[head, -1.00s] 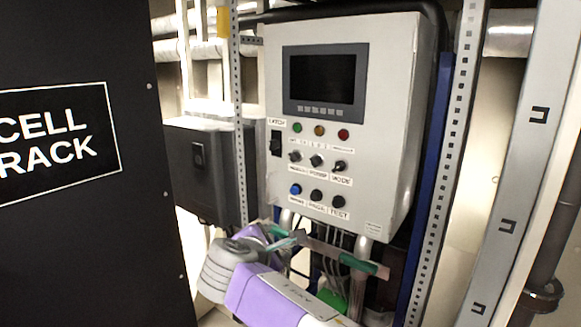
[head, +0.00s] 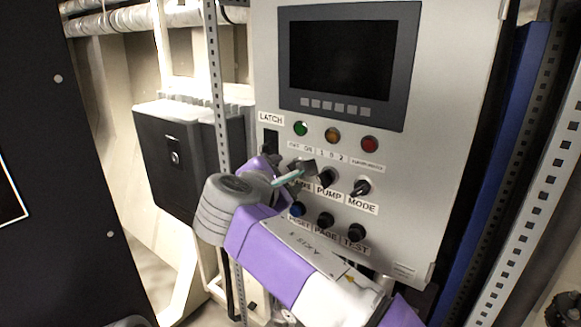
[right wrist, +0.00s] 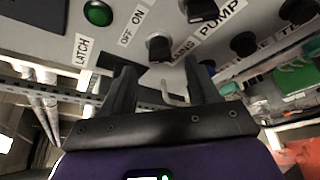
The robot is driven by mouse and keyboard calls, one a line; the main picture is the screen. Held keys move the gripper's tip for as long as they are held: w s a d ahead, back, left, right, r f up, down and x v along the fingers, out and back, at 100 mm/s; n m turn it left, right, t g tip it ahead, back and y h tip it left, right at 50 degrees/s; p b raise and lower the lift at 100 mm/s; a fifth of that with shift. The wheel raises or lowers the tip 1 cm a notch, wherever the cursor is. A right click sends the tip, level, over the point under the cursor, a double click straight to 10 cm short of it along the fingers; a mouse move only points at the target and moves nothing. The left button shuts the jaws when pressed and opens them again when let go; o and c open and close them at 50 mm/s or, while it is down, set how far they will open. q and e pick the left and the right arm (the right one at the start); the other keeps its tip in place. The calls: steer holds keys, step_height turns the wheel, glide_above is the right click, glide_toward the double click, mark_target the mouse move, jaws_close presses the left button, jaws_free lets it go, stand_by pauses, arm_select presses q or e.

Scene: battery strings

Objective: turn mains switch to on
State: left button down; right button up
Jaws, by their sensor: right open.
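The mains switch is a black rotary knob on the grey control panel (head: 400,240). In the right wrist view the mains switch (right wrist: 158,48) sits beside the OFF/ON label, between and just beyond my fingertips; which way it points I cannot tell. In the head view my gripper mostly hides it. My right gripper (head: 303,170) is in front of the panel at the left of the knob row. In the right wrist view its jaws (right wrist: 160,72) are open, one finger on each side of the knob, with nothing held. Contact with the knob cannot be told. My left gripper is not in view.
The PUMP knob (head: 327,178) and MODE knob (head: 361,187) are close to the right, with several push buttons below. The LATCH switch (head: 270,141) is to the left. A perforated rail (head: 217,90) and a dark box (head: 165,160) stand left of the panel.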

mark_target(291, 171)
steer(key=x, duration=0.5)
steer(key=shift+w+p, duration=0.1)
steer(key=shift+p, duration=0.25)
steer(key=shift+c, duration=0.2)
steer(key=c, duration=1)
